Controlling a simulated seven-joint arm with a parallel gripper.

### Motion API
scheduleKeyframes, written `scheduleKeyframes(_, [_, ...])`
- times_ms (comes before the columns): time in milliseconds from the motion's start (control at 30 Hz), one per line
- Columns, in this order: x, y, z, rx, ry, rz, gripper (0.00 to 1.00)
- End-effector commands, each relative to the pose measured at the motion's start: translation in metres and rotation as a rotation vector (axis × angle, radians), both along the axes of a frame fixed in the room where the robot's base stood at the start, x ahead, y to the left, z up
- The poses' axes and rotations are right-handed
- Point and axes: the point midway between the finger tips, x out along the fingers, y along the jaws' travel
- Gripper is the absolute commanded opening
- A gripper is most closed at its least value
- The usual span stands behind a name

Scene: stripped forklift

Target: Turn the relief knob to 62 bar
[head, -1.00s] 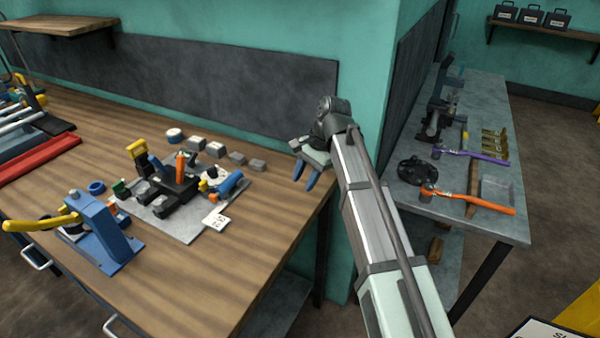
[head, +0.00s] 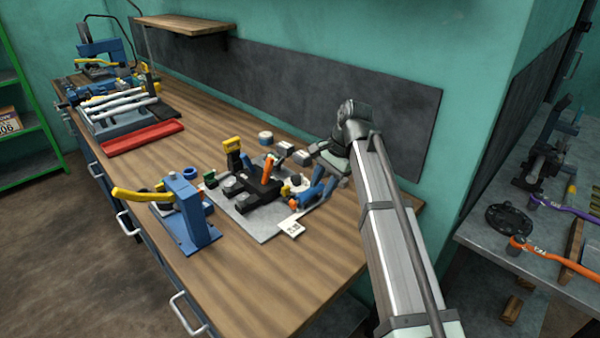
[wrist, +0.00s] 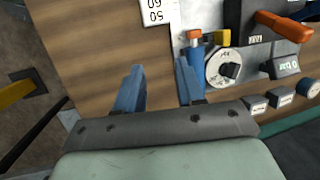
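A round white dial with a black knob (wrist: 229,69), which looks like the relief knob, sits on the plate just right of my fingers in the wrist view. Its markings are too small to read. In the head view the white dial (head: 297,183) shows partly, among coloured parts. A small dark display (wrist: 284,66) beside it appears to read 0 bar. My gripper (wrist: 158,68) is open and empty, its two blue fingers apart, with wood and the plate edge visible between them. In the head view my gripper is over the right end of the bench and partly hidden.
An orange lever (wrist: 284,25), an orange-capped blue part (wrist: 194,38) and a yellow part crowd the dial. A white number card (wrist: 157,11) lies at the plate edge. Small grey blocks (wrist: 282,97) stand near the wall. Bare wood (head: 300,262) lies in front.

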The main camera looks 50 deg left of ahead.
Motion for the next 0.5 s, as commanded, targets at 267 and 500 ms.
scheduleKeyframes(267, [-0.006,0.12,0.048,-0.065,-0.093,0.054,0.38])
scheduleKeyframes(500, [0.041,0.159,0.072,-0.176,-0.168,-0.116,0.38])
